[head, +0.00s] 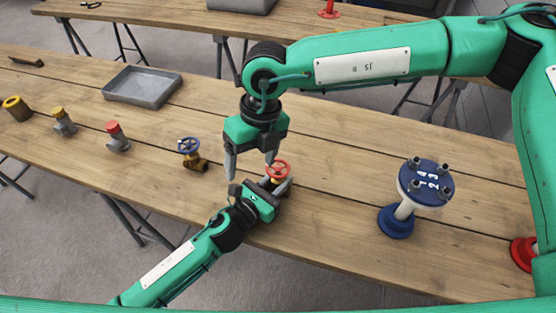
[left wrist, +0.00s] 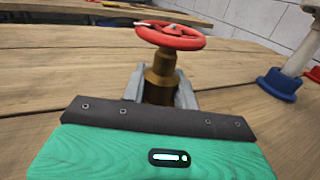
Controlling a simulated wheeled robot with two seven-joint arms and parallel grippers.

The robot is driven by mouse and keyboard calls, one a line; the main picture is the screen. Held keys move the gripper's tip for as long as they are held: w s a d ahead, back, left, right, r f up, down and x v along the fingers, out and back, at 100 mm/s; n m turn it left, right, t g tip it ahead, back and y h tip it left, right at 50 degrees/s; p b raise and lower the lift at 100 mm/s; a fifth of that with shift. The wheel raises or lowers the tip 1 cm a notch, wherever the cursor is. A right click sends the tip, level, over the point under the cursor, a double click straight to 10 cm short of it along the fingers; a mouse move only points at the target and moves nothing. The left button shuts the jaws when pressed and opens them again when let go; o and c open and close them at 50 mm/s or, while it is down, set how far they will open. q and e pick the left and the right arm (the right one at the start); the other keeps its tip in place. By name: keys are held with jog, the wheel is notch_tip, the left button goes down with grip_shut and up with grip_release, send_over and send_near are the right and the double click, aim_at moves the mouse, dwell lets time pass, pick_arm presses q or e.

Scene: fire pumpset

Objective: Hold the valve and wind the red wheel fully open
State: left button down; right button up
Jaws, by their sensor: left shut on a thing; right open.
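The red wheel (head: 278,170) tops a brass valve near the table's front edge. In the left wrist view the red wheel (left wrist: 171,37) stands clear above the brass valve body (left wrist: 160,78). My left gripper (head: 281,186) reaches in low from the left, shut on the valve body below the wheel; its grey fingers flank the brass in the left wrist view. My right gripper (head: 251,172) points down, open and empty, just left of the wheel, with its right fingertip close to the rim. I cannot tell whether that fingertip touches it. The lower valve is hidden by my left gripper.
A blue-wheeled valve (head: 190,152), a red-topped fitting (head: 117,137), a yellow-topped fitting (head: 63,121) and a yellow ring (head: 16,108) stand left. A grey tray (head: 142,88) lies behind. A blue numbered stand (head: 426,183) stands right. The table between is clear.

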jog(key=m+h, duration=0.1)
jog(key=m, duration=0.2)
jog(key=m+t+h, duration=0.1)
jog(key=m+t, duration=0.1)
jog(key=m, duration=0.9)
send_near(278, 166)
notch_tip(278, 166, down, 8)
jog(key=shift+a+r, duration=0.1)
jog(key=shift+c, duration=0.3)
jog(key=c, duration=0.9)
